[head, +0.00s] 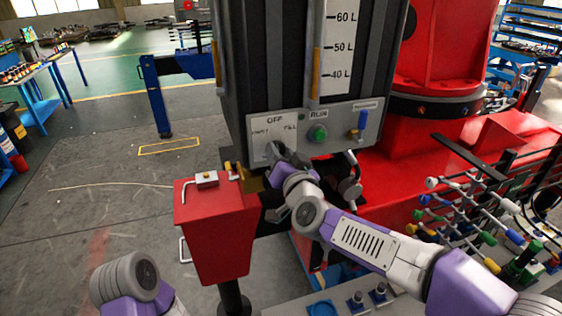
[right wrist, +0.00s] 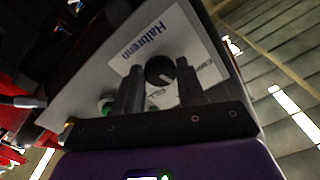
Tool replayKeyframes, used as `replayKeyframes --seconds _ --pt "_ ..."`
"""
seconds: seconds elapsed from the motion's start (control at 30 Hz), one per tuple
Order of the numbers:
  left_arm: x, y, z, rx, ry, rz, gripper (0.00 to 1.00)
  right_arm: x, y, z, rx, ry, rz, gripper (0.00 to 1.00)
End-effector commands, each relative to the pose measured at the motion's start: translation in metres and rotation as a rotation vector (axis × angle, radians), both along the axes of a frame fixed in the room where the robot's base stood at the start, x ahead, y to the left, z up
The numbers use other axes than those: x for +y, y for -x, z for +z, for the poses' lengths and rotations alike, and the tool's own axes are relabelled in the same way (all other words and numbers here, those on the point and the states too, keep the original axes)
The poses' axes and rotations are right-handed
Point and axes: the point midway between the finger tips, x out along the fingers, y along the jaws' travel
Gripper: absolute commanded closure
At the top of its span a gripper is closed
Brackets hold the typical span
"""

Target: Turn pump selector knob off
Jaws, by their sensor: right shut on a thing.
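The pump selector knob (right wrist: 160,70) is black and round with a white pointer mark, on a white label plate of the grey tank's front panel. In the right wrist view its mark points to the lower right; the right finger hides part of the lettering, and I cannot tell which word it meets. My right gripper (right wrist: 160,83) is shut on the knob, one finger on each side. In the head view this gripper (head: 280,152) covers the knob, just below the word OFF. FILL is to its right. My left gripper is out of view; only part of my left arm shows.
A green button (head: 318,132) under RUN and a blue-handled switch (head: 362,121) sit right of the knob. A red box (head: 218,230) on a post stands below left. Levers with coloured knobs (head: 480,215) crowd the right. The floor at left is open.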

Motion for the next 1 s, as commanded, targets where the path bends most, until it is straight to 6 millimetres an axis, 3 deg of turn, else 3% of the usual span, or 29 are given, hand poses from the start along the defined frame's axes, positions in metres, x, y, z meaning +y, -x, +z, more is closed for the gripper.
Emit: replayKeyframes --seconds 0.4,1.0 --pt "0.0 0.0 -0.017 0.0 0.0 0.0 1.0 0.0 0.0 -0.001 0.075 -0.23 0.0 0.91" --pt "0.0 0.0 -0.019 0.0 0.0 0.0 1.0 0.001 0.0 0.0 0.092 -0.281 0.001 0.91"
